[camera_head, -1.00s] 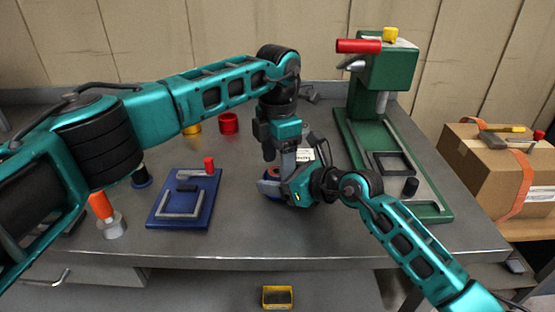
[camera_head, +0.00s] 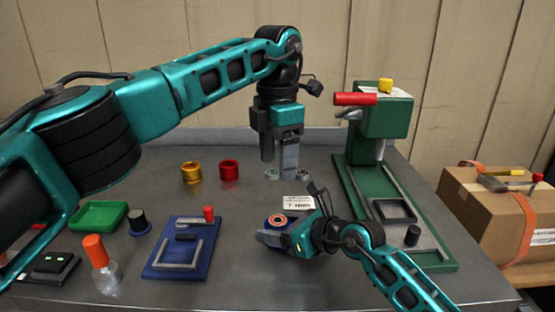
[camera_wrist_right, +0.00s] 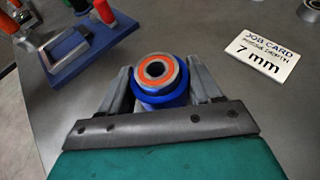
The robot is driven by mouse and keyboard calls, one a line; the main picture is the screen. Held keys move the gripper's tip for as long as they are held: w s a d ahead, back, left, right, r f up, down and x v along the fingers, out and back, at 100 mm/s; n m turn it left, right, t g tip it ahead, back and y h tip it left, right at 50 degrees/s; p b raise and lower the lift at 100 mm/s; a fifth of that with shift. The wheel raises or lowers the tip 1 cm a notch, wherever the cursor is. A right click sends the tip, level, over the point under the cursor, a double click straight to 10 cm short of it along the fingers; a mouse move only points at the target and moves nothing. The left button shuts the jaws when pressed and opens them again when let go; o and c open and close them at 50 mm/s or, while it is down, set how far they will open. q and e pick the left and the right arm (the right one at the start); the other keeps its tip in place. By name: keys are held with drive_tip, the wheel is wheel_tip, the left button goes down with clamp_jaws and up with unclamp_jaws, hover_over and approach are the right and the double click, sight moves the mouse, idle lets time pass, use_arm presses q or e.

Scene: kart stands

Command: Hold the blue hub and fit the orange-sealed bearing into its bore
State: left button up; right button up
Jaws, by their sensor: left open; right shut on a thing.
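The blue hub (camera_wrist_right: 160,99) sits between the fingers of my right gripper (camera_wrist_right: 160,84), which is shut on it. In the head view the hub (camera_head: 268,224) is partly hidden by that gripper (camera_head: 277,238). The orange-sealed bearing (camera_wrist_right: 155,69) is at the hub's bore, its orange face up. Its silver side shows above the hub's rim, so it appears to stand proud; how deep it sits is hidden. My left gripper (camera_head: 279,160) is open and empty, pointing down above and behind the hub, clear of the bearing.
A job card (camera_wrist_right: 262,54) reading 7 mm lies behind the hub. Two small rings (camera_head: 272,174) (camera_head: 302,174) lie near my left gripper. A green press (camera_head: 380,135) stands right; a blue fixture (camera_head: 182,250) is left. Red (camera_head: 229,169) and yellow (camera_head: 191,172) cups stand behind.

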drive_tip(key=o, duration=1.4)
drive_tip(key=shift+c, duration=0.2)
